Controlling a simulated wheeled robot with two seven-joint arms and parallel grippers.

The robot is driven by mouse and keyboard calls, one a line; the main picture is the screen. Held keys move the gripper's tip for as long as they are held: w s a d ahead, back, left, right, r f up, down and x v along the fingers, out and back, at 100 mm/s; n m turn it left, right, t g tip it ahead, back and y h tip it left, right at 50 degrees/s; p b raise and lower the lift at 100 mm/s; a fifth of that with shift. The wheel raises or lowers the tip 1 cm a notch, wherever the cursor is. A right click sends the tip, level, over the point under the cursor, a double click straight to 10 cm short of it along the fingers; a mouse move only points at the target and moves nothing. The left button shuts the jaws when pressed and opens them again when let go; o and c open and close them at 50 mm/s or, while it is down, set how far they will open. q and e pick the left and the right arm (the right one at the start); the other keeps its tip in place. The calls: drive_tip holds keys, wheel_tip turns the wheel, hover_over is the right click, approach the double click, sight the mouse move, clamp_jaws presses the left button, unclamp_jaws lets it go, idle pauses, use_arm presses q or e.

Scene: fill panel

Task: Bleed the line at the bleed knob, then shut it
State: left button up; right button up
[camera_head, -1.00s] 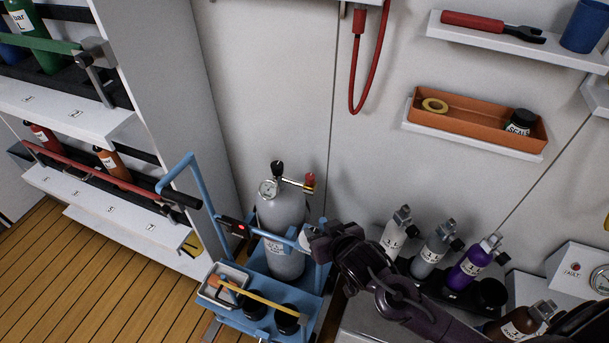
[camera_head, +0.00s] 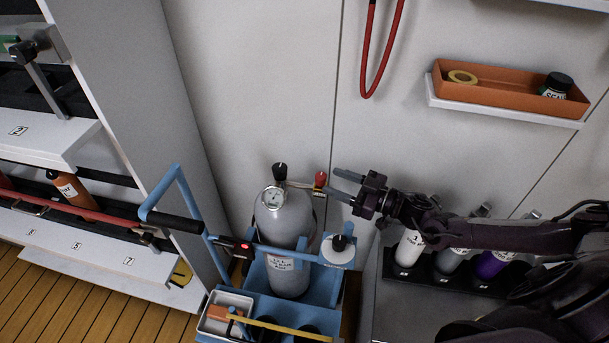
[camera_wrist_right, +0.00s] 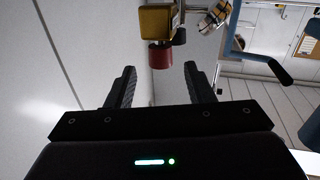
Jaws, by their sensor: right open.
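A grey gas cylinder (camera_head: 285,235) stands upright in a blue trolley, with a round gauge (camera_head: 273,198) and a black knob (camera_head: 280,172) at its top. A red knob (camera_head: 320,180) sits at the end of its side fitting; the red knob (camera_wrist_right: 160,56) also shows in the right wrist view, below a yellow block (camera_wrist_right: 156,20). No label shows which knob is the bleed knob. My right gripper (camera_head: 338,182) is open and empty, its fingertips just right of the red knob. In the wrist view, the red knob lies ahead between the fingertips. My left gripper is not in view.
The blue trolley (camera_head: 177,222) has a raised handle and a tray. Several small bottles (camera_head: 408,248) stand under my right arm. An orange bin (camera_head: 510,92) sits on a wall shelf, and a red hose (camera_head: 383,50) hangs above. A shelf rack (camera_head: 130,100) stands left.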

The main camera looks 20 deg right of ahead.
sight(316, 175)
drive_tip(key=x, duration=0.5)
drive_tip(key=shift+w+a+r, duration=0.15)
drive_tip(key=shift+w+a, duration=0.25)
drive_tip(key=shift+w, duration=0.05)
drive_tip(key=shift+w+a, duration=0.15)
drive_tip(key=shift+w, duration=0.05)
drive_tip(key=c, duration=1)
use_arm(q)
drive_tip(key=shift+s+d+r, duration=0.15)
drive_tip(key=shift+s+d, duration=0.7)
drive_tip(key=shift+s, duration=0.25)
